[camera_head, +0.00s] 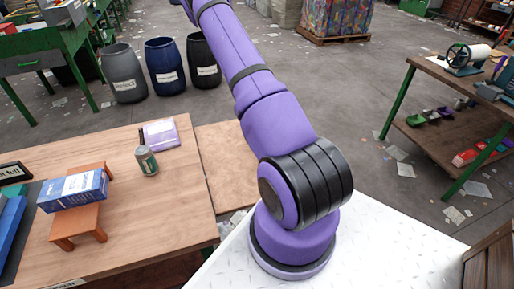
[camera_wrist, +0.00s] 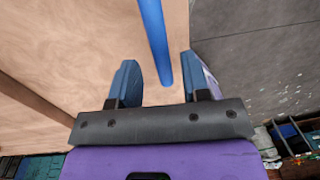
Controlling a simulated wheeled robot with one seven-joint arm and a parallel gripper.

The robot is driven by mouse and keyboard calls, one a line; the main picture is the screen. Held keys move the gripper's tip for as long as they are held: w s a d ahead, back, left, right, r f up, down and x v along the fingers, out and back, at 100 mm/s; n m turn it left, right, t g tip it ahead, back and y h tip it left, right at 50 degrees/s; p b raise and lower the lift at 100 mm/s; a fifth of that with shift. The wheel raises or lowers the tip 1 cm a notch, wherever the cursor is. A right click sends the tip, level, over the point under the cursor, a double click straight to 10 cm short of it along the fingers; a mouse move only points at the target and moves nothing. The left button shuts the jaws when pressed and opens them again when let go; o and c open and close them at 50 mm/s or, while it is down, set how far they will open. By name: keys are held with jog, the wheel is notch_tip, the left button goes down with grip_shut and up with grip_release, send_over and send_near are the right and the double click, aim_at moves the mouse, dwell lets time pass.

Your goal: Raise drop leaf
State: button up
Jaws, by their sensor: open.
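The drop leaf (camera_head: 228,160) is a light wooden panel along the right edge of the wooden table (camera_head: 185,215) in the head view. My arm hides part of it, and its exact tilt is hard to tell. In the wrist view a pale wooden panel (camera_wrist: 95,55), apparently the leaf, fills the left and middle. A blue bar (camera_wrist: 154,35) runs down over it, its lower end between my fingertips. My gripper (camera_wrist: 158,80) is open, one blue finger on each side of the bar, with gaps showing. My gripper is out of the head view.
On the table stand a green bottle (camera_head: 146,160), a purple packet (camera_head: 160,134), and a blue box (camera_head: 73,188) on a small orange stand (camera_head: 77,226). Several barrels (camera_head: 165,66) stand behind. A workbench (camera_head: 445,125) is at the right, with open floor between.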

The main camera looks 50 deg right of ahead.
notch_tip(320, 180, up, 8)
jog(key=shift+w+a, duration=0.2)
jog(key=shift+a, duration=0.1)
dwell(0.5)
jog(key=w+a+r+n+t+y, duration=0.2)
jog(key=w+a+r+n, duration=0.1)
jog(key=a+r+n, duration=0.95)
jog(key=w+a+r+n+t+y, duration=0.1)
jog(key=w+a+r+n+t, duration=0.1)
jog(key=a+r+n, duration=1.05)
jog(key=s+a+r+n, duration=0.3)
jog(key=s+r, duration=0.1)
jog(key=r, duration=0.3)
jog(key=s+a+r+n, duration=0.3)
jog(key=s+r, duration=0.1)
jog(key=r, duration=0.4)
jog(key=s+a+r+n+t+h, duration=0.1)
jog(key=s+a+r+n, duration=0.1)
jog(key=s+n, duration=0.4)
jog(key=s+a+r+n+h, duration=0.1)
jog(key=s+r+n, duration=0.2)
jog(key=s+n, duration=0.2)
jog(key=shift+s+a+n+t, duration=0.35)
jog(key=shift+s+n+t, duration=0.05)
jog(key=shift+s, duration=0.5)
